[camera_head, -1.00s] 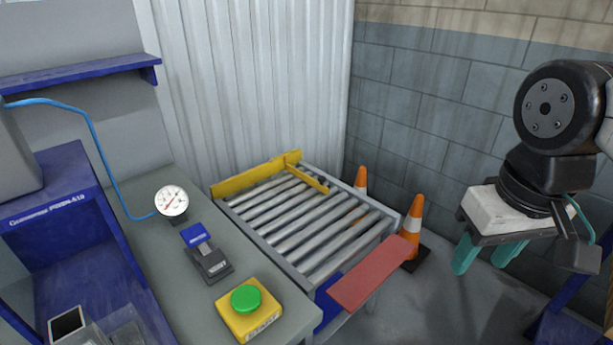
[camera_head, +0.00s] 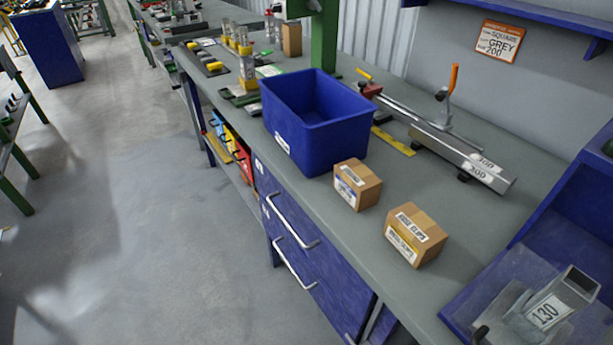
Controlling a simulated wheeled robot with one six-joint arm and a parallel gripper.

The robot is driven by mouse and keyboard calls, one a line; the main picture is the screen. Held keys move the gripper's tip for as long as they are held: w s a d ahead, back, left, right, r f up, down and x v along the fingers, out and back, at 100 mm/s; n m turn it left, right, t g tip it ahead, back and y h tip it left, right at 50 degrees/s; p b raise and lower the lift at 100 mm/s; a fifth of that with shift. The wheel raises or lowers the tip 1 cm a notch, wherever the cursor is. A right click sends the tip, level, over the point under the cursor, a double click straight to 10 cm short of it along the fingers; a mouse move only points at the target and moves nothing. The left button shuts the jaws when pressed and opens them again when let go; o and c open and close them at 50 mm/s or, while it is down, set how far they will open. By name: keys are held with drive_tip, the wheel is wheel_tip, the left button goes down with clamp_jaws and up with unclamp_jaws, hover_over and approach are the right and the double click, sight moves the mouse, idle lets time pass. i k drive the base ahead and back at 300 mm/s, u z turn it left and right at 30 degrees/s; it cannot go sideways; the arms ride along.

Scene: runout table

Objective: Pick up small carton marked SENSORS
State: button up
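Two small brown cartons stand on the grey workbench (camera_head: 340,225) near its front edge. The nearer carton (camera_head: 430,250) has a white label that seems to read HOSE CLIPS and a yellow label on its front. The other carton (camera_head: 368,193) stands just behind it, beside the blue bin; its white and blue labels are too small to read. I cannot make out the word SENSORS on either. A third brown box (camera_head: 292,38) stands farther back on the bench, with no readable marking. My gripper is not in view now.
A deep blue bin (camera_head: 312,125) stands just behind the cartons. A metal bar stop with an orange-handled clamp (camera_head: 450,85) lies along the back. A blue tray (camera_head: 470,290) with a part marked 130 is at the right.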

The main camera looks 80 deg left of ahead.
sight(354, 181)
drive_tip(key=z, duration=1.9)
drive_tip(key=k, duration=2.75)
drive_tip(key=u, duration=1)
